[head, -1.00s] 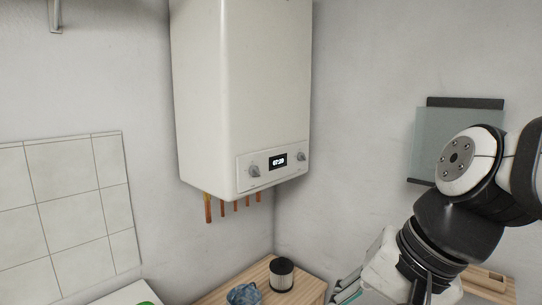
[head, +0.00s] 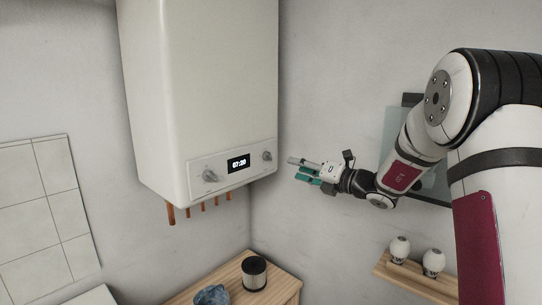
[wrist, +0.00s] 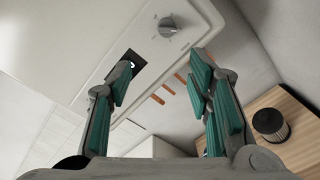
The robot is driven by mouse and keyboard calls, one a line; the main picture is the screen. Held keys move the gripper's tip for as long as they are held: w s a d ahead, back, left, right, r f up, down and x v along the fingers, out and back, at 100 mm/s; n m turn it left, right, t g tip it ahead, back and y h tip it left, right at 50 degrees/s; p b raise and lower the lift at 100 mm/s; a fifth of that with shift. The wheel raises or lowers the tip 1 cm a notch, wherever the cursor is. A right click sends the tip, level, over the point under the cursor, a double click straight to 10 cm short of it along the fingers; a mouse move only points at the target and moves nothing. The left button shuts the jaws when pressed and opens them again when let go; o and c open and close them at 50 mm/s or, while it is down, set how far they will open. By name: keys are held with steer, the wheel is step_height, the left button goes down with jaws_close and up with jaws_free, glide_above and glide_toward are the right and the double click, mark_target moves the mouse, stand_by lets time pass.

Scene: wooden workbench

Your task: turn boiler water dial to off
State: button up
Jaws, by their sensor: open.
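The white boiler (head: 200,90) hangs on the wall. Its front panel carries a left dial (head: 210,175) and a right dial (head: 267,156), with a lit display (head: 238,163) between them. Labels are too small to read, so I cannot tell which is the water dial. My gripper (head: 297,170) is open and empty, just right of the panel and apart from both dials. In the wrist view a grey dial (wrist: 167,26) with marks around it appears above the open fingers (wrist: 162,78). The display (wrist: 130,62) is partly hidden by a finger.
Copper pipes (head: 189,211) hang under the boiler. A wooden counter (head: 280,281) below holds a dark canister (head: 254,273) and a crumpled blue item (head: 211,295). A small shelf (head: 415,278) with two white items is at lower right. The air before the panel is clear.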

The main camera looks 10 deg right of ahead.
mark_target(271, 158)
steer(key=shift+m, duration=0.5)
steer(key=x, duration=0.4)
steer(key=d+x, duration=0.1)
steer(key=x, duration=0.3)
steer(key=w+x, duration=0.1)
steer(key=x, duration=0.3)
steer(key=shift+d, duration=0.2)
jaws_close()
